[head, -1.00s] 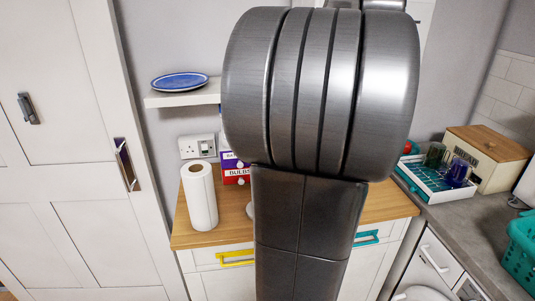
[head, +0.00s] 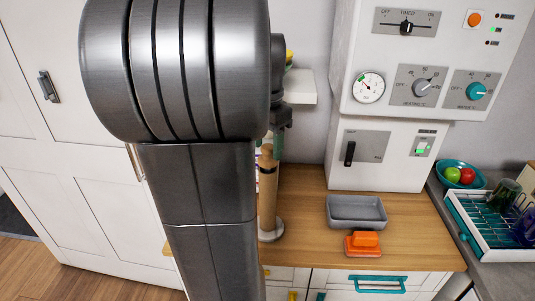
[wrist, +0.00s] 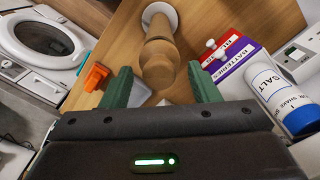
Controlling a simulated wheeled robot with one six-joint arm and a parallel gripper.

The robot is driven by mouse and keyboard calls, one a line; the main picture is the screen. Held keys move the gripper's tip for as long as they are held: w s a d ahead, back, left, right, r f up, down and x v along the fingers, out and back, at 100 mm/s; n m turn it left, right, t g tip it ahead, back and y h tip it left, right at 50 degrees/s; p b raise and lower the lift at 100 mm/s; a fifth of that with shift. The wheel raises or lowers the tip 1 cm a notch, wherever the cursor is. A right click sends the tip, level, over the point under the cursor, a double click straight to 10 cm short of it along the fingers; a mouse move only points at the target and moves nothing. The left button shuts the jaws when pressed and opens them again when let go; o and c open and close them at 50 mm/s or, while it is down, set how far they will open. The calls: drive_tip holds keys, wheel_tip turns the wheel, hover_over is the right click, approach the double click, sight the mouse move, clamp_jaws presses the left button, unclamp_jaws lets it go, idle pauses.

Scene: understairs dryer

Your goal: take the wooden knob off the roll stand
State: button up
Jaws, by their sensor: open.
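The roll stand is a bare wooden post (head: 267,205) on a round pale base (head: 272,233), standing on the wooden counter; my arm hides part of it in the head view. Its wooden knob (head: 267,153) is at the top of the post. In the wrist view the knob (wrist: 158,62) points toward the camera, with the base (wrist: 159,15) beyond it. My gripper (wrist: 160,72) is open, with one green finger on each side of the knob. I see gaps on both sides, and no clear contact.
Boxes (wrist: 238,47) and a salt container (wrist: 282,95) stand to the right in the wrist view. A grey tray (head: 355,210) and an orange item (head: 363,243) lie right of the stand in the head view. A white control unit (head: 378,155) stands behind them.

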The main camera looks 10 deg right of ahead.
drive_tip(key=shift+f, duration=0.75)
drive_tip(key=c, duration=1)
